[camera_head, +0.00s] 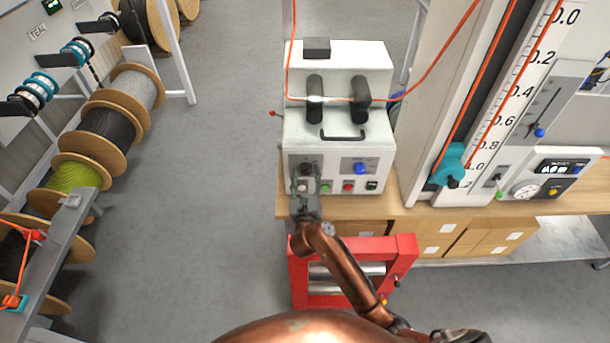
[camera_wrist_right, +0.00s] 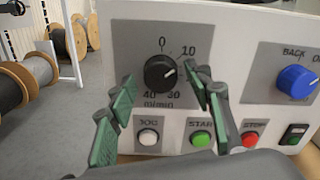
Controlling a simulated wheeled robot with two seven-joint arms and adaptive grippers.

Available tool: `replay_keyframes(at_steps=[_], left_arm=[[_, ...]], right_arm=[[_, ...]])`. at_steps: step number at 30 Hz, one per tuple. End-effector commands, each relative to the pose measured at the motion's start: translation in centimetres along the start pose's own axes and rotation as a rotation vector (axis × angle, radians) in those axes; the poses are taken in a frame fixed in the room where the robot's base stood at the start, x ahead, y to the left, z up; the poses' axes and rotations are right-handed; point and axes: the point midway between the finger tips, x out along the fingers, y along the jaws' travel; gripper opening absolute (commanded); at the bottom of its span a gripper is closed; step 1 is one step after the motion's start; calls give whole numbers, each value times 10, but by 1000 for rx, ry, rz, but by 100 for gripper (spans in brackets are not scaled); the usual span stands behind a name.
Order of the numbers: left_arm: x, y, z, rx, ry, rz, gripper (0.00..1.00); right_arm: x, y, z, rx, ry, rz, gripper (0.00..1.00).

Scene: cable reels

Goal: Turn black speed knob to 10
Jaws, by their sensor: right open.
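The black speed knob (camera_wrist_right: 160,73) sits on a grey dial plate on the white machine's front panel. Its white pointer mark points right and somewhat upward. The labels 0, 10, 30 and 40 are readable around it; the right finger covers part of the scale's right side. My right gripper (camera_wrist_right: 161,80) is open, with one green-padded finger on each side of the knob and gaps showing. In the head view my right gripper (camera_head: 305,185) is at the panel's left part, just below the black knob (camera_head: 306,168). My left gripper is not in view.
Below the knob are a white JOG button (camera_wrist_right: 148,137), a green START button (camera_wrist_right: 200,139) and a red STOP button (camera_wrist_right: 249,140). A blue knob (camera_wrist_right: 296,80) is to the right. A red frame (camera_head: 300,265) stands below the bench. Cable reels (camera_head: 110,125) line the left.

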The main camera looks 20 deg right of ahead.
Motion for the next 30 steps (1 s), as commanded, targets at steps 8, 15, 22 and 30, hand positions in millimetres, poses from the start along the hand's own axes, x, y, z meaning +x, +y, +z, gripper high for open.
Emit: replay_keyframes(at_steps=[8,15,22,30], left_arm=[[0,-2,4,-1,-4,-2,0],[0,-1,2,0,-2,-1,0],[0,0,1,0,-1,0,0],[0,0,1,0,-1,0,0]], right_arm=[[-2,0,0,0,1,-1,47],[-36,0,-1,3,3,0,47],[-84,0,-1,1,2,0,47],[-116,0,0,1,1,-1,47]])
